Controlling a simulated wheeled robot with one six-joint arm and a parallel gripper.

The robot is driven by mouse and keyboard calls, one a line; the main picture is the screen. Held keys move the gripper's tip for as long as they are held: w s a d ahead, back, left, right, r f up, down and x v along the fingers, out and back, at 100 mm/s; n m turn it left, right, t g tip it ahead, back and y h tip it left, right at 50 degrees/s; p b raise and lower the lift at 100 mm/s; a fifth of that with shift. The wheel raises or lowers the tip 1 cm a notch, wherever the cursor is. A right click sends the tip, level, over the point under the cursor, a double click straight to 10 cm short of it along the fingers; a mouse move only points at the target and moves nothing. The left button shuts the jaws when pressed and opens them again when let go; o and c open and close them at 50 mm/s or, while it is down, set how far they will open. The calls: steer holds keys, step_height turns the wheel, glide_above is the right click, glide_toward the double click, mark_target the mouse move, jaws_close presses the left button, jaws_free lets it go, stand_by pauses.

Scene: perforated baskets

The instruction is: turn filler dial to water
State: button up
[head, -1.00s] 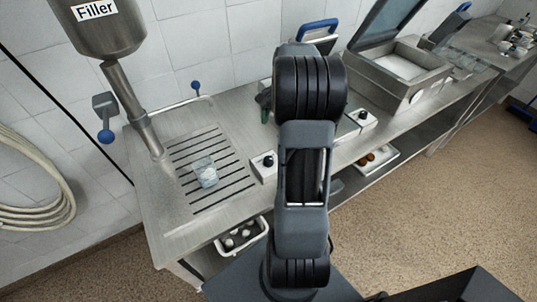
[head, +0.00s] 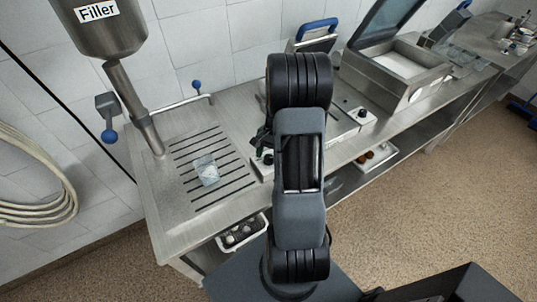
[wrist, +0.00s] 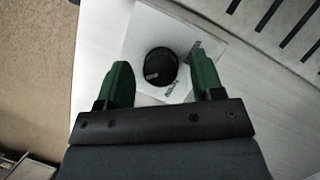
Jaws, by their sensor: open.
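The filler dial is a round black knob (wrist: 159,66) on a white box (wrist: 138,45), with small labels beside it in the wrist view. My open gripper (wrist: 161,60) has one green finger to each side of the knob, with visible gaps between fingers and knob. Its height above the box is hard to judge. In the head view, the gripper (head: 262,140) is over the dial's box (head: 262,170), which my arm partly hides. The filler (head: 100,25) hangs at the upper left with its spout (head: 132,105) pointing down. A clear glass (head: 207,171) stands on the slotted drain.
The slotted drain (head: 225,183) lies left of the dial. A blue-knobbed lever (head: 109,135) sits beside the spout. Another black knob (head: 361,112) is right of my arm. A white basket (head: 242,235) is under the counter's front edge.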

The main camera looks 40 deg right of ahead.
steer(key=c, duration=0.9)
steer(key=shift+n, duration=0.3)
steer(key=n+g+h, duration=0.1)
steer(key=n, duration=0.2)
steer(key=shift+n+b, duration=0.3)
steer(key=shift+n, duration=0.1)
steer(key=n, duration=0.2)
steer(key=n+g+h, duration=0.1)
steer(key=n, duration=0.1)
steer(key=shift+w+a+n+h, duration=0.1)
steer(key=shift+n+h, duration=0.2)
steer(key=n+h, duration=0.1)
steer(key=n, duration=0.3)
steer(key=shift+a+h+b, duration=0.1)
steer(key=shift+h+b, duration=0.25)
steer(key=shift+h, duration=0.05)
steer(key=n+h, duration=0.1)
steer(key=n, duration=0.3)
steer(key=shift+n, duration=0.3)
steer(key=shift+n+h, duration=0.3)
